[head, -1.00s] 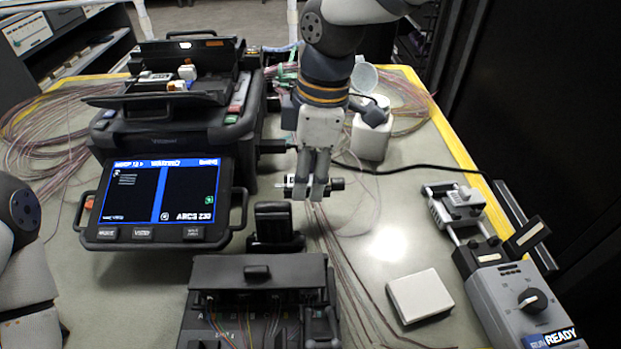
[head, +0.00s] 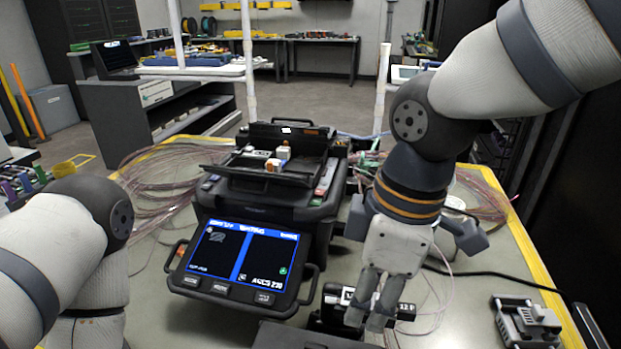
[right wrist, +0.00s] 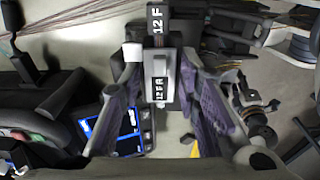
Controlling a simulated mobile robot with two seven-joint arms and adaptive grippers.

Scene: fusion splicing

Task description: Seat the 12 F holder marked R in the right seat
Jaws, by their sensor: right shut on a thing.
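My right gripper (head: 370,310) is low in front of the splicer, right of its screen, shut on the 12 F holder marked R (head: 405,312). The holder is dark with white lettering. In the right wrist view the holder (right wrist: 159,88) is between the two fingers, with "12 F" and "12 F R" labels showing. The fusion splicer (head: 265,205) stands behind and left of the gripper, its lid raised. Small white and orange blocks (head: 279,158) show in its open top. I cannot make out the right seat. My left arm is at the left; its gripper is out of frame.
The splicer's screen (head: 240,255) juts forward left of my right gripper. A small grey clamp device (head: 527,322) lies at the right. Loose fibres (head: 155,185) coil behind the splicer on the left, and a black cable (head: 490,277) crosses the table at right.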

